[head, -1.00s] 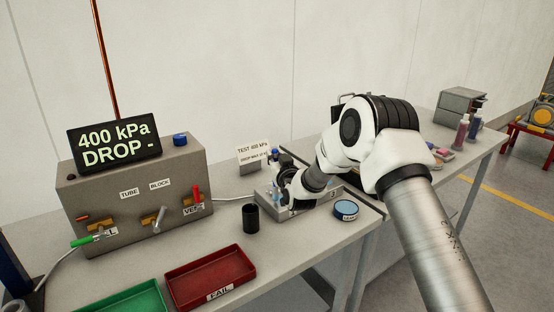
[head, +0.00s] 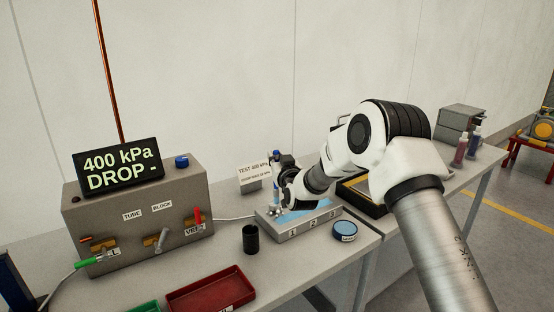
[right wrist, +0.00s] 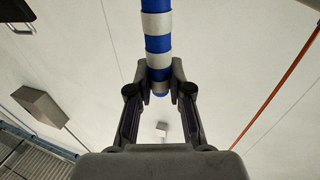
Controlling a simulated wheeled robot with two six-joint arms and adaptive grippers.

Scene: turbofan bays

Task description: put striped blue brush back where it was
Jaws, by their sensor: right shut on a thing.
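The striped blue brush (right wrist: 158,45) shows blue and white bands in the right wrist view, standing up between the fingers. My left gripper is not in view.
A black cup (head: 250,239) and a round blue-topped tin (head: 344,230) stand near the tray. A grey test block (head: 135,215) with levers is at left. A red bin (head: 210,290) lies in front.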

